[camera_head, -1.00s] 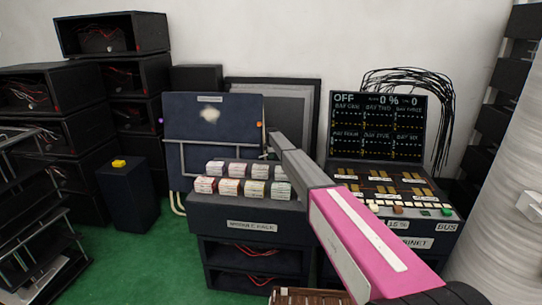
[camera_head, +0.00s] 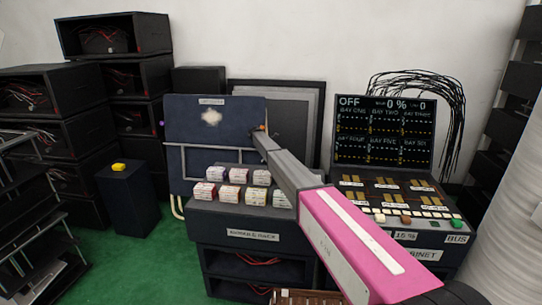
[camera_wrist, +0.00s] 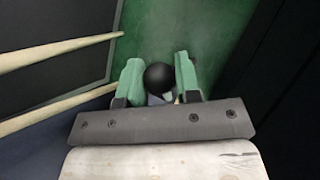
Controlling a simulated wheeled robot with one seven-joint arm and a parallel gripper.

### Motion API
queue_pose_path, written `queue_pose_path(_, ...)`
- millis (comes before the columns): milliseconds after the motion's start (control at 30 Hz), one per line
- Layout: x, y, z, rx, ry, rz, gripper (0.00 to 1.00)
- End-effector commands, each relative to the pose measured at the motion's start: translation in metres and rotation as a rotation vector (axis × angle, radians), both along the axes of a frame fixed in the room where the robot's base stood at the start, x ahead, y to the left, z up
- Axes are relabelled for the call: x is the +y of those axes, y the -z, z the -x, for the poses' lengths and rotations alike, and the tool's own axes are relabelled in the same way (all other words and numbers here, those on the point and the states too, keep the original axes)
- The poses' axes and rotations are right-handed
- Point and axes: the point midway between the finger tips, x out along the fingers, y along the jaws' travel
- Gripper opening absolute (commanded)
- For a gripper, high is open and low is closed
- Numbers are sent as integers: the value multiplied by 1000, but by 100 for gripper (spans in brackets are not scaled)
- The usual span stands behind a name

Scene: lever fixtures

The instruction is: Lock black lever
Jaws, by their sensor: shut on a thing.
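A round black knob, the end of the black lever (camera_wrist: 158,78), shows in the wrist view. It sits between the two green fingers of my gripper (camera_wrist: 157,68), which is shut on it. The lever's shaft and base are hidden behind the knob and fingers. In the head view, the end of my arm reaches the right edge of the dark blue upright panel (camera_head: 205,145), and the lever cannot be made out there.
A console with a dark screen (camera_head: 385,130) reading OFF stands to the right. A dark pedestal with a yellow button (camera_head: 118,167) stands left. Pale tubes (camera_wrist: 60,52) cross the wrist view's left side.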

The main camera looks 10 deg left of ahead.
Motion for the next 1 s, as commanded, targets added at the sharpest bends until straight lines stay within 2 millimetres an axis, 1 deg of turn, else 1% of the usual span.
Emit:
queue_pose_path(33,3,-2,-1,1,-8,33,0)
queue_pose_path(200,5,-6,-2,6,-27,124,0)
queue_pose_path(400,6,-8,-1,9,-40,186,0)
queue_pose_path(933,7,-9,-1,11,-45,210,0)
queue_pose_path(967,7,-8,-1,10,-46,210,34)
queue_pose_path(1000,7,-8,-1,10,-46,210,47)
